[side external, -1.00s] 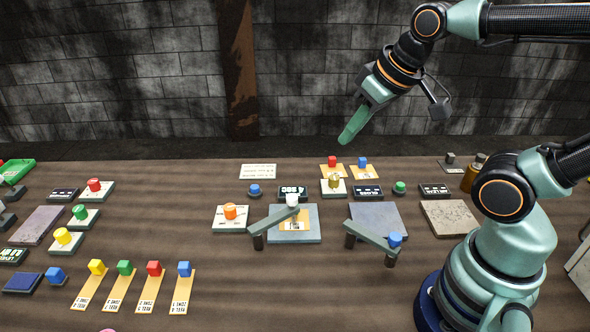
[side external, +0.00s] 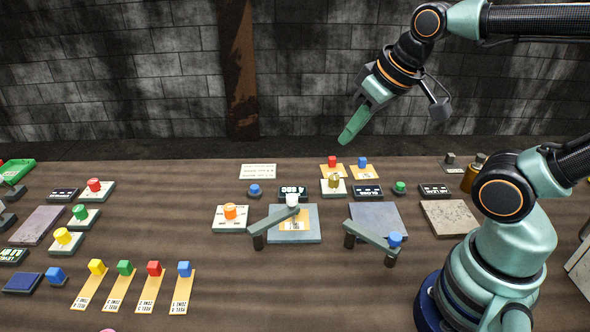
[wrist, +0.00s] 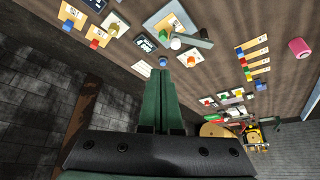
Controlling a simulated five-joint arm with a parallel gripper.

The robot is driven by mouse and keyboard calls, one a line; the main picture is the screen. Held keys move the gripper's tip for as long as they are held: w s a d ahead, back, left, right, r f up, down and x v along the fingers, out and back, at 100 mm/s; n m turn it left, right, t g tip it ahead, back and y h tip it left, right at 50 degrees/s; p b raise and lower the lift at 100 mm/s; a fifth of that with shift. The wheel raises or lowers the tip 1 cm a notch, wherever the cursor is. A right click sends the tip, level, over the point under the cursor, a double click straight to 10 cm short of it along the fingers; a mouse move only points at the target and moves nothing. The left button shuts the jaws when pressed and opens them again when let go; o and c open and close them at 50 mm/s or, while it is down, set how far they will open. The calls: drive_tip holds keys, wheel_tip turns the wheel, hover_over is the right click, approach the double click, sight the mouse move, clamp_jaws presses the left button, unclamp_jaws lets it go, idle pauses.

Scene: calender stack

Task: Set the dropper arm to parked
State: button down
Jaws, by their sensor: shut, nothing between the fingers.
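Two grey swing arms stand on posts on the table, and I cannot tell by label which one is the dropper arm. The left swing arm (side external: 272,219) reaches over a grey plate (side external: 308,230) with a yellow card and has a white knob (side external: 292,200) at its far end. The right swing arm (side external: 370,237) points to the front right, with a blue knob (side external: 395,239) at its end, off its grey plate (side external: 377,212). My gripper (side external: 345,138) is shut and empty, high above the back of the table.
An orange knob on a plate (side external: 230,213) stands left of the left swing arm. Small dark displays (side external: 368,192), a brass piece (side external: 334,181) and a blue button (side external: 255,189) stand behind. Coloured blocks on yellow strips (side external: 138,290) lie at front left. The front middle is clear.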

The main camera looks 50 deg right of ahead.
drive_tip(key=c, duration=0.7)
unclamp_jaws()
drive_tip(key=shift+w, duration=0.1)
drive_tip(key=shift+c, duration=0.2)
drive_tip(key=shift+o, duration=0.6)
drive_tip(key=shift+w+a, duration=0.15)
drive_tip(key=shift+w, duration=0.15)
drive_tip(key=m+g, duration=0.4)
drive_tip(key=g, duration=0.2)
hover_over(292, 197)
wheel_tip(292, 197, down, 5)
drive_tip(key=shift+m, duration=0.3)
wheel_tip(292, 197, down, 12)
drive_tip(key=shift+r, duration=0.1)
clamp_jaws()
